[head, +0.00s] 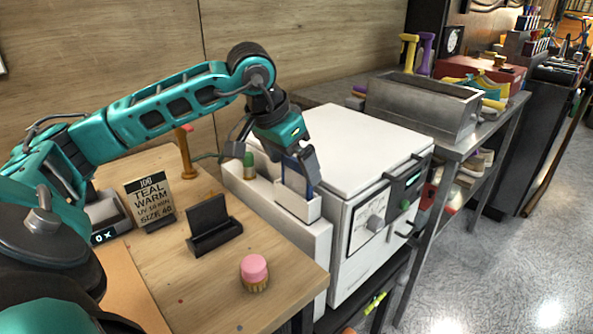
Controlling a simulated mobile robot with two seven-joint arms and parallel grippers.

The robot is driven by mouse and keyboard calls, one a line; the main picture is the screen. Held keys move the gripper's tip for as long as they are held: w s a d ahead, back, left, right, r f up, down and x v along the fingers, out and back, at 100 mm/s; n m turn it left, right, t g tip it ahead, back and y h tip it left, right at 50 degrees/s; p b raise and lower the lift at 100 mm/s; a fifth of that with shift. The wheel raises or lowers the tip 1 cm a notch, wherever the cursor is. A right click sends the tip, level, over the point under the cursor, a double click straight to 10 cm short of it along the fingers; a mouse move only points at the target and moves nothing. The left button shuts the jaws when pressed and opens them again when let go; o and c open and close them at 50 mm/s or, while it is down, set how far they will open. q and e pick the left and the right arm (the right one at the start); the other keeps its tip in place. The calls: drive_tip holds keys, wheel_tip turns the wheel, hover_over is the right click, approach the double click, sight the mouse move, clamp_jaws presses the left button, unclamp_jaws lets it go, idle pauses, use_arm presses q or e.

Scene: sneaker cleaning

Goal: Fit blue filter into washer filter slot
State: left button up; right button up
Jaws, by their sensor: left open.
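The white washer (350,142) stands right of the wooden table. A small white open-topped holder (297,205), which looks like the filter slot, is on its near left side. A thin blue piece (309,188), apparently the blue filter, stands upright at this holder, mostly hidden by my gripper. My left gripper (301,178) points down right above the holder, open, with its fingers close around the blue piece. I cannot tell how deep the piece sits or whether a finger touches it. My right gripper is not in view.
A green-topped item (249,160) stands just left of the holder. The wooden table (205,285) carries a job card (150,199), a black stand (213,228) and a pink-topped brush (254,272). A metal bin (420,105) is on the bench behind the washer.

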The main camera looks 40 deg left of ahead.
use_arm(q)
drive_tip(key=p+v, duration=0.1)
drive_tip(key=v, duration=0.8)
drive_tip(key=shift+r, duration=0.3)
drive_tip(key=shift+s, duration=0.15)
